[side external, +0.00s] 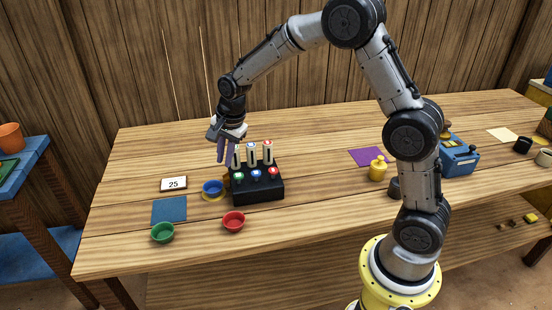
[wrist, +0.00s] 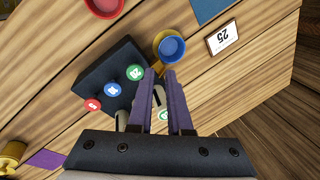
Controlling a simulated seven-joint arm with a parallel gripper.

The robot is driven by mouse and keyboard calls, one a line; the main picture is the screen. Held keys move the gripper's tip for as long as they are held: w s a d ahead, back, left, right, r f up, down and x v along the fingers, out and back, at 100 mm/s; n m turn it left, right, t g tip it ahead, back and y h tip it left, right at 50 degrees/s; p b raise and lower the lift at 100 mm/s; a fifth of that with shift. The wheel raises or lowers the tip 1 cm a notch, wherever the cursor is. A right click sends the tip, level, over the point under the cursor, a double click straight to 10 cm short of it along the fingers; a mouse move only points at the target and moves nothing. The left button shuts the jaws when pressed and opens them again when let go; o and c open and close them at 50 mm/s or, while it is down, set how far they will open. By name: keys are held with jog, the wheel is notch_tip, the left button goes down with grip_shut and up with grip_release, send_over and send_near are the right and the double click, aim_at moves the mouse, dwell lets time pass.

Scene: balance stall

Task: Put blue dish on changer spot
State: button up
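The blue dish (side external: 212,187) is a small round bowl just left of the black coin changer (side external: 258,190) in the side view. It sits over a round yellow spot (side external: 213,199), whose edge shows around it. In the wrist view the dish (wrist: 171,47) covers most of the yellow spot (wrist: 157,40), slightly off centre. My gripper (side external: 223,160) points down beside the changer's leftmost tube, above and behind the dish. Its purple fingers (wrist: 157,73) stand apart with nothing visibly held. A tube and its green cap show between them in the wrist view.
A red bowl (side external: 234,222) and a green bowl (side external: 162,232) stand nearer the front edge. A blue mat (side external: 169,210) and a "25" card (side external: 174,184) lie left. The changer's upright tubes (side external: 268,153) are close to my fingers. Open table lies right of the changer.

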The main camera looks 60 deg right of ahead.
jog(key=s+a+r+n+t, duration=0.1)
jog(key=s+r+n, duration=0.55)
jog(key=s, duration=0.45)
jog(key=s+a+r+n+t, duration=0.1)
jog(key=s+r+n, duration=0.4)
jog(key=s+r, duration=0.4)
jog(key=s+f+n, duration=0.2)
jog(key=s+n, duration=0.3)
jog(key=s, duration=0.7)
jog(key=shift+a+f+t, duration=0.15)
jog(key=shift+f+t, duration=0.15)
